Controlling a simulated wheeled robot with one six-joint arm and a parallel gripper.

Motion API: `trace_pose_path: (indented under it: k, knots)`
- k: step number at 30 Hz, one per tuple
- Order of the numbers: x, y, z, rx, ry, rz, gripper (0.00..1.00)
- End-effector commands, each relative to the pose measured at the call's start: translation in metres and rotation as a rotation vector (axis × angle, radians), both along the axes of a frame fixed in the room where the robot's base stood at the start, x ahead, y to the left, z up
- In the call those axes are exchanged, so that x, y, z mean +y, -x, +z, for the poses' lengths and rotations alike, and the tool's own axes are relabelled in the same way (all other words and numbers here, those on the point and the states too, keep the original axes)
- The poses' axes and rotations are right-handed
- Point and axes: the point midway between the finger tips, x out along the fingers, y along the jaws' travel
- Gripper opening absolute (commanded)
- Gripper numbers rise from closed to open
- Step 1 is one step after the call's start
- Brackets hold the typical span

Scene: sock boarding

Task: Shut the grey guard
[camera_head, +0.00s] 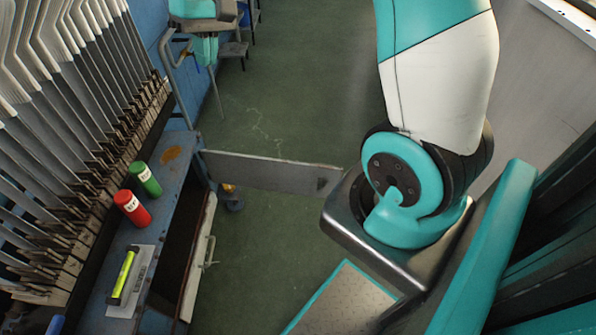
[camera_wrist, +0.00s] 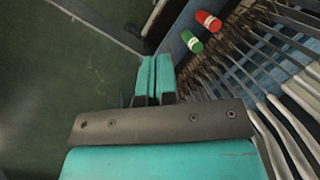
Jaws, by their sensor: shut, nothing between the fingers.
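The grey guard (camera_head: 265,172) is a long flat panel. In the head view it stands out from the bench's right side across the floor, swung open. Its left end meets the bench corner and its right end reaches close to my base. In the wrist view the guard (camera_wrist: 103,24) shows as a grey strip at the upper left. My gripper (camera_wrist: 154,62) has two teal fingers closed together with nothing between them. In the head view my gripper (camera_head: 205,52) is at the top, beyond the bench's far end and apart from the guard.
A red cylinder (camera_head: 132,207) and a green cylinder (camera_head: 145,179) stand on the blue bench (camera_head: 172,175). A yellow-green tool (camera_head: 123,275) lies on a pale sheet. Rows of grey boards (camera_head: 75,65) line the left. Green floor (camera_head: 290,95) is clear beyond the guard.

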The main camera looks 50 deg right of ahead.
Motion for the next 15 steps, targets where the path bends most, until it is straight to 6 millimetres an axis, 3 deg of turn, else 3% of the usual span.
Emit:
trace_pose_path:
  k: [1,3,6,9,12,15]
  knots:
    - [-0.039,-0.026,-0.065,0.049,0.01,-0.11,0.0]
    - [-0.091,-0.05,-0.12,0.112,0.026,-0.252,0.0]
    - [-0.166,-0.068,-0.201,0.197,0.04,-0.445,0.0]
    - [-0.231,-0.068,-0.274,0.272,0.049,-0.614,0.0]
    - [-0.278,-0.059,-0.33,0.332,0.052,-0.741,0.0]
    - [-0.308,-0.048,-0.366,0.371,0.053,-0.826,0.0]
